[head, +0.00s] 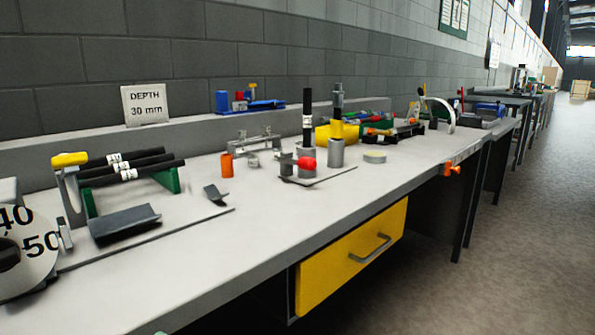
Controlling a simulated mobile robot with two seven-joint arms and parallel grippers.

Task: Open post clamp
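What looks like the post clamp (305,154) stands on a thin grey plate (322,179) near the middle of the bench. It is a grey cylindrical body with a red round knob (307,163) on its front. A black rod (307,112) with a white band stands upright in it. Whether its jaw is open or shut is too small to tell. Neither of my grippers shows in the head view.
A grey cylinder (336,153) with a second upright rod stands just right. An orange cup (227,167) is at left. Black tubes (128,170) lie on a green rack further left. A yellow drawer (350,260) is under the bench.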

